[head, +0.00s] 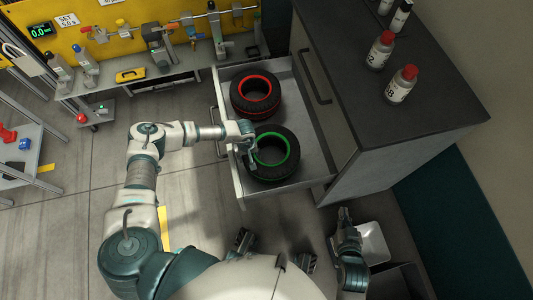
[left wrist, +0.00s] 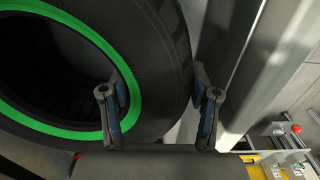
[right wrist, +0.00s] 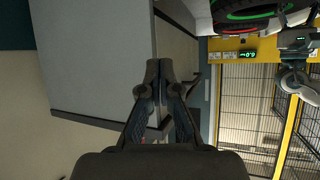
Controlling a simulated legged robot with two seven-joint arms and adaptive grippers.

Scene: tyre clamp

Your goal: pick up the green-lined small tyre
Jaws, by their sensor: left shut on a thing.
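The green-lined small tyre (head: 284,175) lies in the open drawer, with its green ring around a dark opening. The tyre (left wrist: 165,60) fills much of the left wrist view. My left gripper (head: 250,152) is at the tyre's left side. In the left wrist view my left gripper (left wrist: 158,95) has one finger inside the green ring and the other outside the tread, shut on the tyre wall. My right gripper (head: 344,214) is apart from the tyre, beside the cabinet's lower front. Its fingers (right wrist: 160,75) are together with nothing between them.
A red-lined tyre (head: 241,95) lies behind the green one in the drawer (head: 222,105). The cabinet (head: 430,110) stands to the right with several bottles on top. A workbench (head: 140,85) with tools is at the back left. Open floor (head: 85,160) lies at left.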

